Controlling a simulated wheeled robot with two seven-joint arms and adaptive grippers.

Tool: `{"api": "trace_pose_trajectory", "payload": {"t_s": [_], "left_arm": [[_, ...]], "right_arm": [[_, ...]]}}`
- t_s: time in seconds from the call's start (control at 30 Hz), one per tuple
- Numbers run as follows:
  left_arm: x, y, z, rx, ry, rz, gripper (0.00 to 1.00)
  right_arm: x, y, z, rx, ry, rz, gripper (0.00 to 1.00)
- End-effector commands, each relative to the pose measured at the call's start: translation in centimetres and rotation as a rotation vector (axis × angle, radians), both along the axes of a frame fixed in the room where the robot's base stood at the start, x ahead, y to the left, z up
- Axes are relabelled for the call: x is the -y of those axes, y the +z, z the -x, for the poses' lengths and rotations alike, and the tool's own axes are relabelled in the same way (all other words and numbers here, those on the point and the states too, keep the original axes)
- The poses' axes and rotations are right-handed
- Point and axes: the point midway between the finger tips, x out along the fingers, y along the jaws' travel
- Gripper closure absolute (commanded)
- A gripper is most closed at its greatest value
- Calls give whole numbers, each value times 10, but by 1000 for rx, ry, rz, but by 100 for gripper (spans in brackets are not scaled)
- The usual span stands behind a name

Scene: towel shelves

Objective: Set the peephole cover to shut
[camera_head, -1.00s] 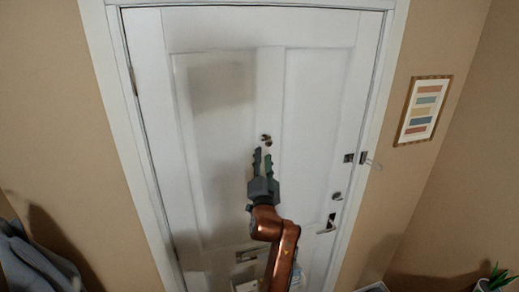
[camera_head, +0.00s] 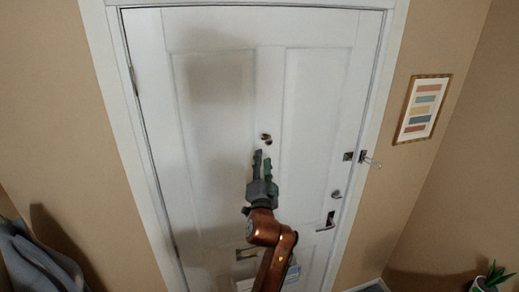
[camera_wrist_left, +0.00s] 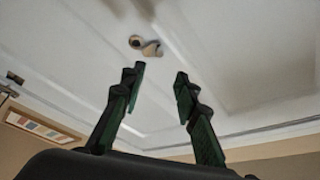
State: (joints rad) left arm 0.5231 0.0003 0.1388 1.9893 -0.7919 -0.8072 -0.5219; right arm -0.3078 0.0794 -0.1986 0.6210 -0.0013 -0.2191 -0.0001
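The peephole (camera_head: 265,136) is a small brassy fitting in the middle of the white door (camera_head: 310,110). In the left wrist view, the round peephole (camera_wrist_left: 136,41) shows with its small cover (camera_wrist_left: 152,49) beside it, seemingly swung off to one side rather than over it. My left gripper (camera_head: 262,157) is just below the peephole in the head view, fingers pointing up at it. In the left wrist view, its two fingers (camera_wrist_left: 160,72) are apart with nothing between them, and the fitting appears beyond the tips, apart from them. My right gripper is not in view.
On the door's right side are a latch (camera_head: 349,156), a round lock (camera_head: 336,195) and a lever handle (camera_head: 328,222). A mail slot (camera_head: 246,254) is low on the door. A framed picture (camera_head: 422,108) hangs at right. Blue-grey cloth (camera_head: 35,262) is at lower left, a plant (camera_head: 493,276) at lower right.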

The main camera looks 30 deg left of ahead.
Motion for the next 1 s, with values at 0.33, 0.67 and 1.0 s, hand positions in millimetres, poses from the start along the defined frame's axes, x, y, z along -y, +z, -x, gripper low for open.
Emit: {"api": "trace_pose_trajectory", "payload": {"t_s": [0.33,0.67,1.0], "left_arm": [[-20,12,-28,-60,6,-46,71],[-44,23,-69,-57,7,-45,71],[-50,23,-79,-56,5,-44,71]], "right_arm": [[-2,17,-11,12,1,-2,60],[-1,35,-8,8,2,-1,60],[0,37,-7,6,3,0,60]]}}
